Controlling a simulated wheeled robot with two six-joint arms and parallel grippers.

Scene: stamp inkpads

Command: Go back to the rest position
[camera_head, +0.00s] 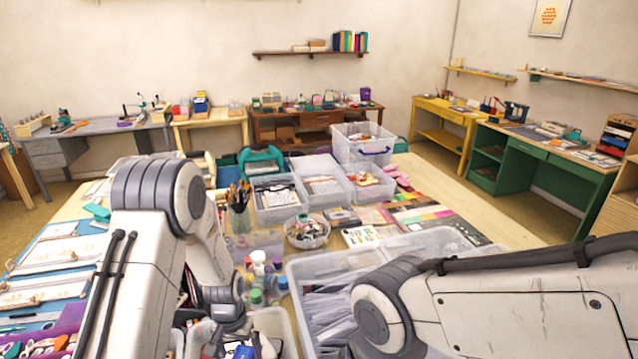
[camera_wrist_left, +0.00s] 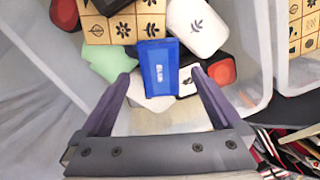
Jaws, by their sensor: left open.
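My left gripper (camera_wrist_left: 161,74) is open in the left wrist view, with its two purple fingers spread over a clear plastic bin (camera_wrist_left: 50,50). A blue inkpad (camera_wrist_left: 160,68) with a pale label lies in the bin, in line with the gap between the fingertips. I cannot tell how far it is below them. In the head view my left arm reaches down to the bin (camera_head: 284,330) at the bottom, and its fingers are hard to make out. My right arm comes in from the right, and its gripper is out of view.
Wooden stamp blocks (camera_wrist_left: 108,30), a white block (camera_wrist_left: 197,25) and a green piece (camera_wrist_left: 108,60) crowd the bin. A larger bin of clear packets (camera_head: 330,310) stands to its right. Small bottles (camera_head: 258,268), a bowl (camera_head: 307,232) and a pencil cup (camera_head: 240,215) stand behind.

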